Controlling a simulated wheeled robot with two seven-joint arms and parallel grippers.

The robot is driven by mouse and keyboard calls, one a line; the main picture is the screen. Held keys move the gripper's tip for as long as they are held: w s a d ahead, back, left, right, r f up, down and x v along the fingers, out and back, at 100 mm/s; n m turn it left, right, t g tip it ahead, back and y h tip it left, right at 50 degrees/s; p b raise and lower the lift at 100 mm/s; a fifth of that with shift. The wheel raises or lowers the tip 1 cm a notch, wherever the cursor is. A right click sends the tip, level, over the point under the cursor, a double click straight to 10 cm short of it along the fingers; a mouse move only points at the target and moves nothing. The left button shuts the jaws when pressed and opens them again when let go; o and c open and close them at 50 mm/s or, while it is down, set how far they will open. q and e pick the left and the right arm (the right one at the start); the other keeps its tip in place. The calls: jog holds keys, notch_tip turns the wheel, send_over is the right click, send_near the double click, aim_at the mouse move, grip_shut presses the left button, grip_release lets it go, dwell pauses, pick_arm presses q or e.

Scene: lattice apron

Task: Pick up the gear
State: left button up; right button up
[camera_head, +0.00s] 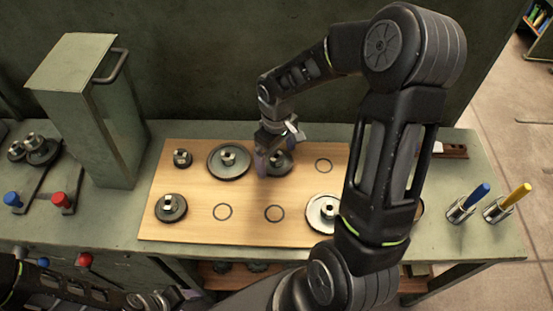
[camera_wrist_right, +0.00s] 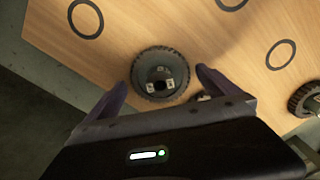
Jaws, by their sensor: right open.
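A dark toothed gear (camera_head: 281,166) with a metal hub lies on the wooden board (camera_head: 250,232), in its back row. In the right wrist view this gear (camera_wrist_right: 146,66) sits between the fingertips, apart from both as far as I can see. My right gripper (camera_head: 274,152) is open above it, with its fingers (camera_wrist_right: 160,82) on either side. Other gears on the board are a large dark one (camera_head: 228,169), a small one (camera_head: 182,159), a front-left one (camera_head: 171,214) and a pale one (camera_head: 318,221). My left gripper (camera_head: 172,297) is low at the bottom edge, its jaws unclear.
A green metal box (camera_head: 105,125) with a handle stands left of the board. Empty marked rings (camera_head: 274,213) show on the board. My right arm hides the board's right part.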

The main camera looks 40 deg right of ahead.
jog(key=shift+f, duration=0.2)
jog(key=shift+c, duration=0.2)
jog(key=shift+r, duration=0.1)
jog(key=c, duration=2)
